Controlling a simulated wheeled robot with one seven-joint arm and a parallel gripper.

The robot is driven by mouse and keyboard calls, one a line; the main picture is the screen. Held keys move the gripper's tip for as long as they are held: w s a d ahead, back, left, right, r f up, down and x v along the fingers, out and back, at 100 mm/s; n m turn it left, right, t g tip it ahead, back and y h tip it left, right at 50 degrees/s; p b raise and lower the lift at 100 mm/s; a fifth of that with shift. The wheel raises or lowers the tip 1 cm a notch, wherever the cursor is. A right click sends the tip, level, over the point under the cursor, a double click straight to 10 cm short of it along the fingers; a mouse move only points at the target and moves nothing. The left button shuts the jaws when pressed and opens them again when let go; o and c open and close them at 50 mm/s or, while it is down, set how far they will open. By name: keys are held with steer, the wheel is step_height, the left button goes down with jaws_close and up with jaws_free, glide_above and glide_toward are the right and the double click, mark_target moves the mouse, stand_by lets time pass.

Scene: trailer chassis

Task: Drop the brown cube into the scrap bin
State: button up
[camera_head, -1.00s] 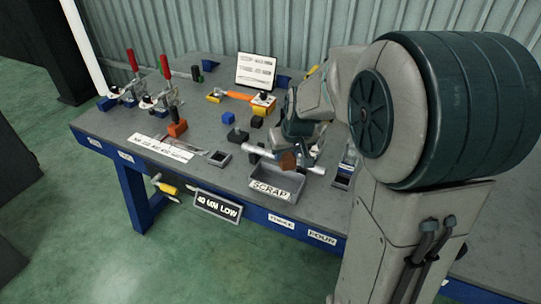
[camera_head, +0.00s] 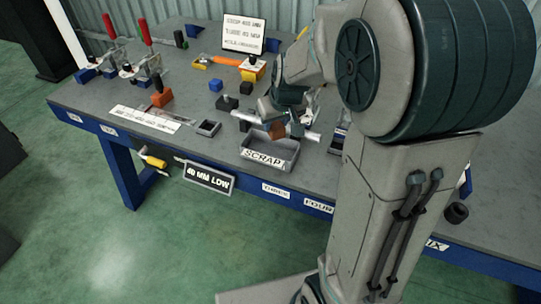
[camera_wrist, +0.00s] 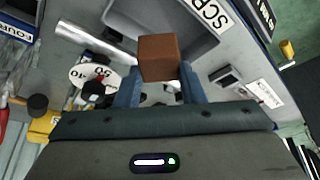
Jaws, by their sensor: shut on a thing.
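The brown cube (camera_wrist: 160,58) is held between the blue fingers of my gripper (camera_wrist: 158,90) in the wrist view. In the head view the brown cube (camera_head: 277,131) shows at the end of my gripper (camera_head: 277,122), over the scrap bin. The scrap bin (camera_head: 268,157) is a grey open box with a white "SCRAP" label on its front. The wrist view shows part of the bin (camera_wrist: 197,45) behind the cube. The cube appears above the bin; its exact height over the rim is hard to tell.
A small grey tray (camera_head: 208,129) stands left of the bin. Red-handled clamps (camera_head: 146,32) stand at the left. An orange tool (camera_head: 226,61) and a sign (camera_head: 244,34) are at the back.

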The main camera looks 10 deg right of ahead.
steer(key=o, duration=1.1)
steer(key=shift+c, duration=0.2)
steer(key=shift+r, duration=0.1)
steer(key=v, duration=1.3)
steer(key=shift+s+r+p, duration=0.15)
steer(key=shift+r+p, duration=0.2)
steer(key=shift+p, duration=0.05)
steer(key=s+f+m+p, duration=0.1)
steer(key=s+f, duration=0.1)
steer(key=s, duration=0.5)
steer(key=s+f+m+g+p, duration=0.1)
steer(key=s+f+p, duration=0.1)
steer(key=s, duration=0.6)
steer(key=shift+s+a+f+g+h, duration=0.3)
steer(key=shift+a+f, duration=0.15)
steer(key=shift+f, duration=0.1)
